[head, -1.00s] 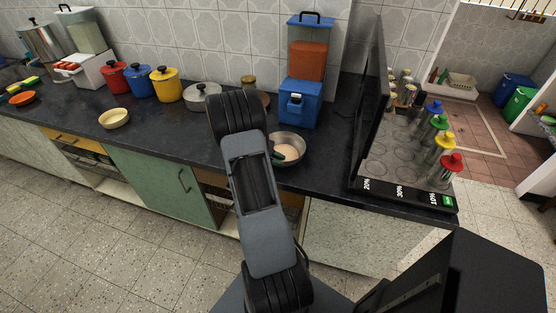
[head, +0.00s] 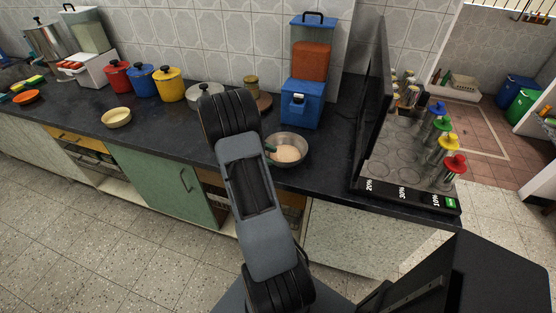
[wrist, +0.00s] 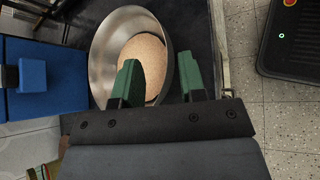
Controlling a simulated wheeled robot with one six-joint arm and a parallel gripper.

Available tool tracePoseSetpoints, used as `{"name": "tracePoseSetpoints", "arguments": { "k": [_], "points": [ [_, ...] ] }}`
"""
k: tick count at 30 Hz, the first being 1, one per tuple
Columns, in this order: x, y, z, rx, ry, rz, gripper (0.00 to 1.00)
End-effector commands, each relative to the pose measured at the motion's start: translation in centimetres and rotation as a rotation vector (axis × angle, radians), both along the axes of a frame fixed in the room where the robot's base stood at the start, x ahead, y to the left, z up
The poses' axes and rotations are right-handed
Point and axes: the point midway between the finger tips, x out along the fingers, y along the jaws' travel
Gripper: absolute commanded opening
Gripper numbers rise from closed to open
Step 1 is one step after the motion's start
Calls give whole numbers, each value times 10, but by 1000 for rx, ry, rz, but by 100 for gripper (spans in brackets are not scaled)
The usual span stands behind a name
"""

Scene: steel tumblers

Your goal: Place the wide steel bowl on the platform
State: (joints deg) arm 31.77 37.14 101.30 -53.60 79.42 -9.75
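The wide steel bowl (head: 301,141) stands upright on the dark counter near its front edge, in front of the blue dispenser, with tan contents inside. In the wrist view the bowl (wrist: 103,58) lies ahead of my gripper (wrist: 158,64). The gripper's green fingers are apart: the left one overlaps the bowl's inside, and the right one is just outside the right rim. Nothing is held. I cannot tell whether a finger touches the rim. In the head view my arm hides most of the gripper. A low black-edged stand (head: 408,196) with percentage labels is at right; I cannot tell whether it is the platform.
The blue dispenser (head: 301,104) stands close behind the bowl. A dark upright panel (head: 374,100) and several colour-topped tumblers occupy the labelled stand. A lidded steel pot (head: 205,94), coloured canisters and a cream bowl (head: 116,117) are left. Counter between bowl and stand is clear.

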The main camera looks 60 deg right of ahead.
Motion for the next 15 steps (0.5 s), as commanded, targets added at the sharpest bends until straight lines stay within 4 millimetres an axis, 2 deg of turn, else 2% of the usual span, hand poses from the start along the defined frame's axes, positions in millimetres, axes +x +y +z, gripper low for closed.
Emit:
{"name": "tracePoseSetpoints", "arguments": {
  "k": [6,15],
  "points": [
    [29,21,21,-1,-1,2,38],
    [48,36,37,0,0,0,38]
  ]
}}
